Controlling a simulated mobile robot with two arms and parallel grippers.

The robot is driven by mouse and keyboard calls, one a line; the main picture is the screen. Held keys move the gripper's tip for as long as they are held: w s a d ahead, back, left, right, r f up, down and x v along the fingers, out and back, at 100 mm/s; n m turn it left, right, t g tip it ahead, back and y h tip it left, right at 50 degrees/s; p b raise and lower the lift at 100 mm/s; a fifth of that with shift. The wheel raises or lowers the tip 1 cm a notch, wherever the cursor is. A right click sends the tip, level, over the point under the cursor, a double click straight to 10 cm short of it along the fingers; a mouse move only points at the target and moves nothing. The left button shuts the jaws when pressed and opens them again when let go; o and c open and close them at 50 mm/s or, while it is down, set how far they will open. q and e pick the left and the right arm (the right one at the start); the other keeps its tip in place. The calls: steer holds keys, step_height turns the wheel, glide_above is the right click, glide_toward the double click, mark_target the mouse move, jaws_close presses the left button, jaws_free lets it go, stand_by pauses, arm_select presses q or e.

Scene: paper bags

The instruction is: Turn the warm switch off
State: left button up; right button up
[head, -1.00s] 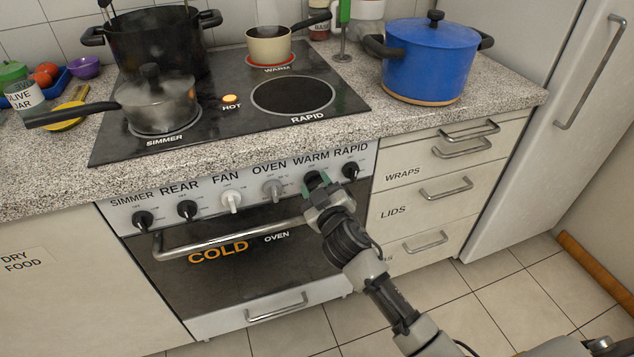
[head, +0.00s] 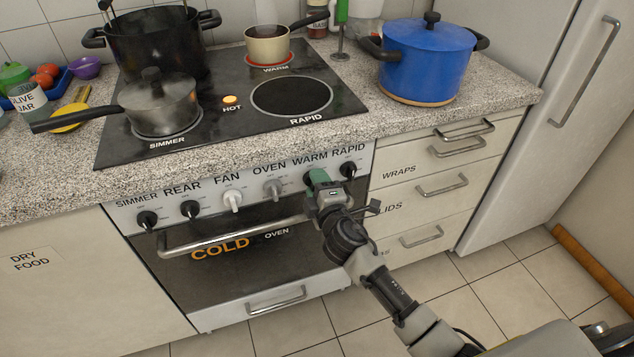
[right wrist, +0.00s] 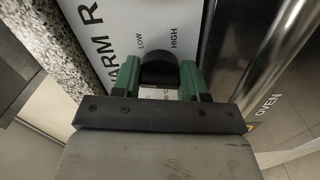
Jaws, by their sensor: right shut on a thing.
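The warm switch is a black knob (right wrist: 160,68) on the white stove panel, under the word WARM. In the head view only its left part (head: 309,178) shows beside my right gripper (head: 318,181). In the right wrist view the green fingers of my right gripper (right wrist: 155,78) are shut on the knob, one on each side. LOW and HIGH show on the panel beside it. I cannot tell the knob's exact angle. The warm burner (head: 268,61) has a red ring around the base of a cream pot (head: 268,45). My left gripper is not in view.
The black rapid knob (head: 348,169) is close to the right of my gripper, and the grey oven knob (head: 272,188) is to its left. The oven handle (head: 230,236) runs below. A blue pot (head: 425,62) stands on the counter. Drawers (head: 440,190) are at right.

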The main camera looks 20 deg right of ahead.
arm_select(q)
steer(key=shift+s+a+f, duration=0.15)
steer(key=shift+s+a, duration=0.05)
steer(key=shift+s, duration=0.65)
arm_select(e)
steer(key=shift+n, duration=1)
steer(key=o, duration=0.9)
steer(key=shift+s, duration=0.1)
